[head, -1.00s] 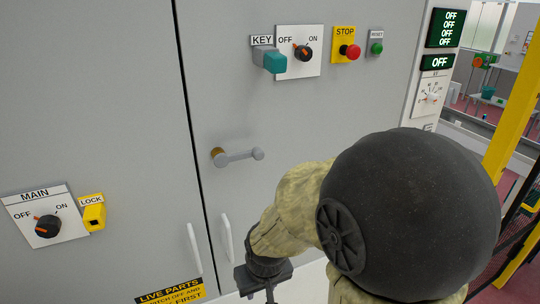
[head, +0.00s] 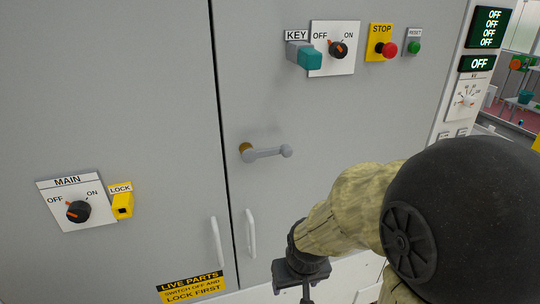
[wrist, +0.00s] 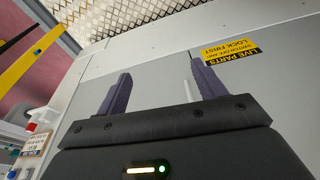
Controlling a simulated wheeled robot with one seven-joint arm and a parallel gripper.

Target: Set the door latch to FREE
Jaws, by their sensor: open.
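A grey lever handle (head: 266,152) with a brass-coloured base sits on the right cabinet door in the head view. It lies nearly level, its knob end to the right. It looks like the door latch, but I see no FREE marking. My gripper (wrist: 160,85) is open and empty in the wrist view, its two dark fingers well apart. In the head view its dark body is below and right of the lever, apart from it, with the fingers cut off by the bottom edge. The lever is not visible in the wrist view.
The MAIN switch (head: 78,211) points to OFF beside a yellow LOCK block (head: 122,205). Above are a teal KEY piece (head: 310,58), a rotary switch (head: 338,49), a red STOP button (head: 390,48) and a green RESET button (head: 414,47). White pull handles (head: 250,234) flank the door seam.

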